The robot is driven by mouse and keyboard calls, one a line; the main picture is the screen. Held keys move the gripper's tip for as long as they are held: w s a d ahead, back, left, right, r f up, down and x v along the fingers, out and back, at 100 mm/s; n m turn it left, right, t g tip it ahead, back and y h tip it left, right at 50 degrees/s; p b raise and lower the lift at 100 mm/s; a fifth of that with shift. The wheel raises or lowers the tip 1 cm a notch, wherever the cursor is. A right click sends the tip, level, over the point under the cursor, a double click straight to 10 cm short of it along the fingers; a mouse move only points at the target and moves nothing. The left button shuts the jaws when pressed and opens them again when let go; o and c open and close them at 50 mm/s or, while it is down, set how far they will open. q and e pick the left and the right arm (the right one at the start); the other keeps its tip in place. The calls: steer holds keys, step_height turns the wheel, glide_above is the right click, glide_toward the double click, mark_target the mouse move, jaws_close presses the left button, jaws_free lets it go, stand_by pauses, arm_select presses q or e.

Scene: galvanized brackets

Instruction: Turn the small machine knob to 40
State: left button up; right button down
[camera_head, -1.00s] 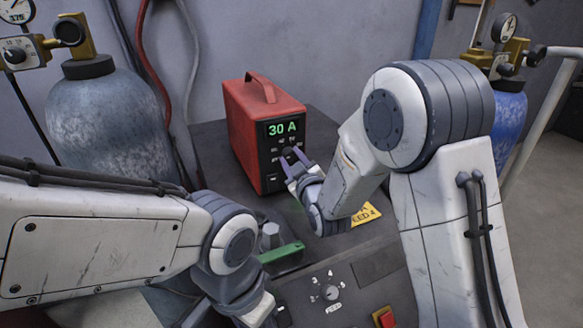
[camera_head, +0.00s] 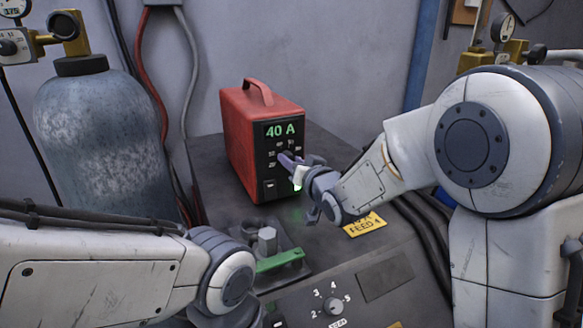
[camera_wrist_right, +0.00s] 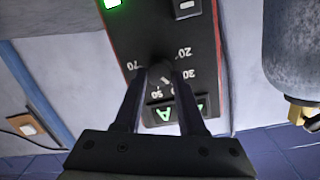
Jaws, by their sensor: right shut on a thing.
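The small red machine (camera_head: 240,136) stands on the dark bench, its black front panel showing a green "40 A" display (camera_head: 281,130). My right gripper (camera_head: 287,159) is at the panel, shut on the small knob below the display. In the right wrist view my two fingers (camera_wrist_right: 161,80) close on either side of the dark round knob (camera_wrist_right: 160,72). Scale numbers such as 20, 30, 50 and 70 show around it; the 40 mark is not clear. My left arm comes in at lower left; its gripper's fingers are not in view.
A larger numbered knob (camera_head: 333,306) sits on the bench's front panel. A green-handled part (camera_head: 279,261) and a yellow label (camera_head: 364,225) lie on the bench top. A blue-grey gas cylinder (camera_head: 105,150) stands at left.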

steer(key=shift+d+f+m, duration=0.1)
steer(key=shift+f+m, duration=0.05)
steer(key=shift+m, duration=0.85)
steer(key=shift+c, duration=2.4)
jaws_free()
steer(key=b+v, duration=0.2)
steer(key=v, duration=0.8)
steer(key=shift+s+d+b, duration=0.2)
steer(key=shift+d+b, duration=0.05)
steer(key=shift+b, duration=0.1)
